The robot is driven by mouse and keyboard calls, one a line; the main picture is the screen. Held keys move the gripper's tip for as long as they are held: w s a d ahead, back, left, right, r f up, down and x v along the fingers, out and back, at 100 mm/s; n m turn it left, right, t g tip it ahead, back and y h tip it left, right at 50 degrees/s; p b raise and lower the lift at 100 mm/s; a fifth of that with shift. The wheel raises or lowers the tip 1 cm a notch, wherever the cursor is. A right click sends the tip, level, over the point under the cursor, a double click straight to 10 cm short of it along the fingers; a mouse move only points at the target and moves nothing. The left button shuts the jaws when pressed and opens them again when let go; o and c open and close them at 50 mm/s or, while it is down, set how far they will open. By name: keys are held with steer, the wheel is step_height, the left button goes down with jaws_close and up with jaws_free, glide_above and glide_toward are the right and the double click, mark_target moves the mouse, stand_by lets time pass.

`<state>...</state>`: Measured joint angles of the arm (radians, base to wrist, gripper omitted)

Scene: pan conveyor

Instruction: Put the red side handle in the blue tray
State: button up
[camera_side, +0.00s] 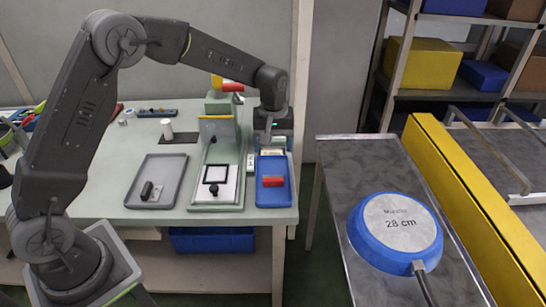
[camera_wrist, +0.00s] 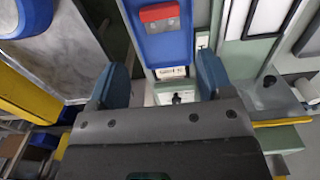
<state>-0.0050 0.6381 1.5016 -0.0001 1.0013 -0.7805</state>
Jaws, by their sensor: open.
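The red side handle (camera_side: 273,181) lies in the blue tray (camera_side: 273,200) at the right end of the green bench. In the wrist view the red handle (camera_wrist: 160,14) shows at the top, resting on the blue tray (camera_wrist: 168,48). My gripper (camera_side: 268,138) is above the bench behind the tray, apart from the handle. In the wrist view my gripper (camera_wrist: 164,75) has its two blue fingers spread wide, with nothing held between them.
A grey tray (camera_side: 150,172) with a small dark part stands left of a fixture (camera_side: 217,185). A red and yellow item (camera_side: 228,86) sits on a green stand behind. A blue pan (camera_side: 395,250) lies upside down on the metal conveyor (camera_side: 362,160), beside a yellow rail (camera_side: 470,200).

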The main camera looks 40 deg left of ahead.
steer(key=shift+r, duration=0.5)
steer(key=s+r+m+t, duration=0.4)
steer(key=s+r+m, duration=0.2)
steer(key=s+r, duration=1.1)
steer(key=s+f+m+t, duration=0.1)
steer(key=s+f+m, duration=0.1)
steer(key=s, duration=1)
steer(key=shift+s+d+f+m+t, duration=0.15)
steer(key=shift+s+f+m+t, duration=0.15)
steer(key=shift+f+m, duration=0.15)
